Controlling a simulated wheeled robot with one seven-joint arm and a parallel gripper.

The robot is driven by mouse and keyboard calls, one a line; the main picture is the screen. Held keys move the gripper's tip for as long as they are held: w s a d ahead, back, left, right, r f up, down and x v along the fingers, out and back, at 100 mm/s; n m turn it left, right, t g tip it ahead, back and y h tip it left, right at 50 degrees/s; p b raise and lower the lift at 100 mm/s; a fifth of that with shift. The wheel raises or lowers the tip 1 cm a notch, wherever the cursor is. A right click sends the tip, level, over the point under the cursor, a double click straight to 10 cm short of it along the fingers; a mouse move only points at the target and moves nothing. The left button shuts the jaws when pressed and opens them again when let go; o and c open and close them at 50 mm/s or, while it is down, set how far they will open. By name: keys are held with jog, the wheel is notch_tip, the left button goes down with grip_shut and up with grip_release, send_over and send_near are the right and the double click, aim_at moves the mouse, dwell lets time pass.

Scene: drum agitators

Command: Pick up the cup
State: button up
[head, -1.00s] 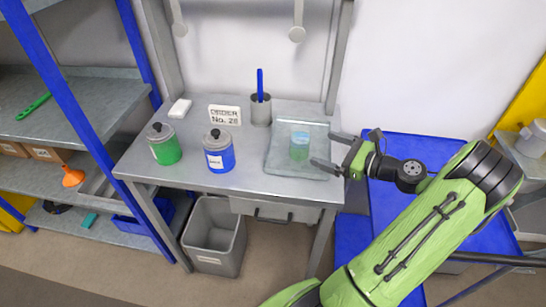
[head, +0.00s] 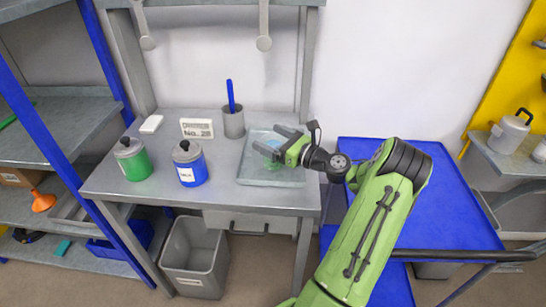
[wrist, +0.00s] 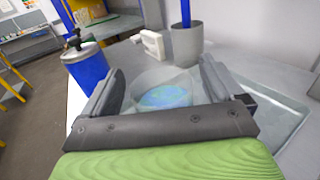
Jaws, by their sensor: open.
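The cup (wrist: 166,93) is clear with blue-green contents. In the wrist view it stands between the two dark fingers of my gripper (wrist: 160,88), with its near lower part hidden by the gripper body. In the head view my gripper (head: 278,145) is open over the glass tray, and the cup (head: 268,147) is mostly hidden behind the fingers. I cannot tell whether the fingers touch it. The cup stands on the clear square tray (head: 262,181) at the right of the grey table.
A grey holder (head: 234,124) with a blue-handled tool stands behind the tray. A blue canister (head: 191,168), a green canister (head: 134,163), an order sign (head: 197,128) and a white block (head: 151,124) stand further left. A blue cart (head: 440,220) is at right.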

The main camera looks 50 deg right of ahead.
jog(key=shift+w+a, duration=0.1)
jog(key=shift+w, duration=0.75)
jog(key=shift+s, duration=0.1)
jog(key=shift+c, duration=0.2)
jog(key=c, duration=1.5)
jog(key=shift+r, duration=0.1)
jog(key=shift+c, duration=0.2)
